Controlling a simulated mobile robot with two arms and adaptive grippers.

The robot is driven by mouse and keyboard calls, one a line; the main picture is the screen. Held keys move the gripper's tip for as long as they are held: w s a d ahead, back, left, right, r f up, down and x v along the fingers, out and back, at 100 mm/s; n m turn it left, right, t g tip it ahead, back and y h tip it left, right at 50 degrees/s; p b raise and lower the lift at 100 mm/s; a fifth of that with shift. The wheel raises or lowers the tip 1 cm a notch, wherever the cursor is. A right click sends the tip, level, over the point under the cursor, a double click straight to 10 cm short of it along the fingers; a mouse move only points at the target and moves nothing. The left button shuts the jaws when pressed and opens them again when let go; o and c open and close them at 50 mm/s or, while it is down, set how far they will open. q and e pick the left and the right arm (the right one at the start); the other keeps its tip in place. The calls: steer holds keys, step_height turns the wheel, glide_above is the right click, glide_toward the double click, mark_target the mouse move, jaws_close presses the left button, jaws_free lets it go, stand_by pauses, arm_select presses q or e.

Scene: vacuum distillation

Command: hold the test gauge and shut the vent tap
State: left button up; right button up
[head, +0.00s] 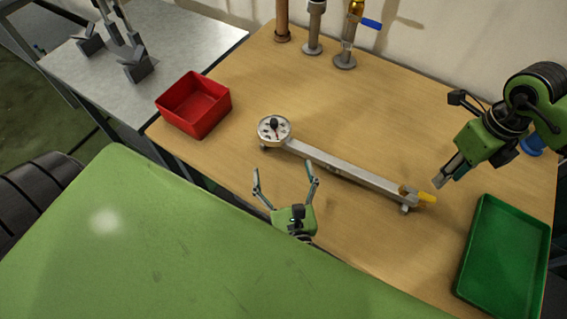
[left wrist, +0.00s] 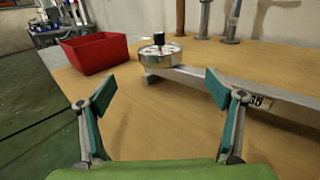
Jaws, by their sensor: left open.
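The test gauge (head: 274,129) is a round white dial with a black knob, at the left end of a long grey bar (head: 345,166) on the wooden table. It also shows in the left wrist view (left wrist: 160,56), ahead of my fingers. A yellow handle (head: 427,197), which looks like the vent tap, sits at the bar's right end. My left gripper (head: 283,170) is open and empty, apart from the gauge on its near side. My right gripper (head: 441,182) is just above and right of the yellow handle, with a small visible gap; its finger opening is unclear.
A red box (head: 193,104) stands left of the gauge. A green tray (head: 503,258) lies at the right. Several upright pipe fittings stand along the back wall, one with a blue handle (head: 371,23). The wooden table (head: 385,105) is clear behind the bar.

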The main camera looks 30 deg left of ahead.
arm_select(q)
glide_toward(272, 116)
steer(key=x, duration=0.5)
steer(key=shift+w+a+f, duration=0.15)
steer(key=shift+w+f, duration=0.05)
steer(key=shift+f, duration=0.15)
steer(key=shift+c, duration=0.3)
steer(key=c, duration=1.8)
steer(key=shift+o, duration=0.2)
arm_select(e)
jaws_close()
